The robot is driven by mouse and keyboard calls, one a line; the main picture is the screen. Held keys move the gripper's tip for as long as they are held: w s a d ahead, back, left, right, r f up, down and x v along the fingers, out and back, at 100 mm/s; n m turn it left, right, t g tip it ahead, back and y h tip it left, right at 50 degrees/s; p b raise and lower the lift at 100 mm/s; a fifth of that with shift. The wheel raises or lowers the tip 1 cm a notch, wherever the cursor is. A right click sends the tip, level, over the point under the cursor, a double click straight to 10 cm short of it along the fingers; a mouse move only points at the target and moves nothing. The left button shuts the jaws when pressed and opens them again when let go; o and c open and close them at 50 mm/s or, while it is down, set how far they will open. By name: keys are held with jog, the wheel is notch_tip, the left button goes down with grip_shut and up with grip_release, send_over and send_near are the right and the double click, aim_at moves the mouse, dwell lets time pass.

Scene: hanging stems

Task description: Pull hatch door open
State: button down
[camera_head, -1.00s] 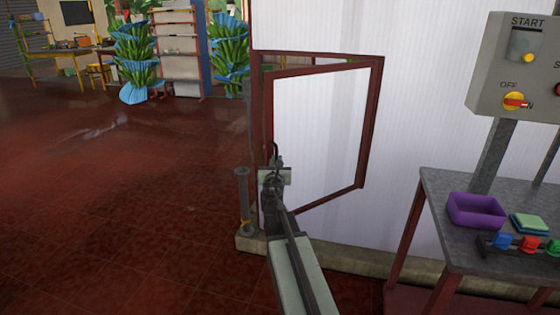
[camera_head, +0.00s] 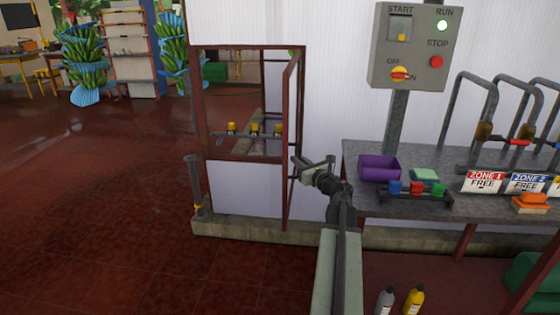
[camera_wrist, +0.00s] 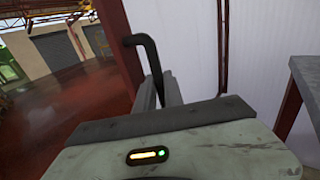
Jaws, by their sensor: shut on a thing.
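The hatch door (camera_head: 291,150) is a red-brown framed panel in a white wall. In the head view it stands swung out at the right side of its opening, almost edge-on. The red frame (camera_head: 198,110) surrounds the open hatchway. My gripper (camera_head: 308,168) is at the door's right side. In the wrist view a black bent handle (camera_wrist: 149,58) runs from the red door edge (camera_wrist: 113,30) down to my gripper (camera_wrist: 160,95), which is shut on it. The handle's lower end is hidden at the jaws.
Several yellow-capped bottles (camera_head: 254,130) show through the hatchway. A grey post (camera_head: 195,185) stands left of it on a low curb (camera_head: 255,230). Floor at left is clear.

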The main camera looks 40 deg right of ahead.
jog(key=shift+s+d, duration=1.9)
jog(key=shift+d, duration=0.05)
jog(key=c, duration=1.5)
grip_release()
jog(key=shift+w, duration=0.1)
jog(key=shift+o, duration=0.2)
jog(key=v, duration=0.8)
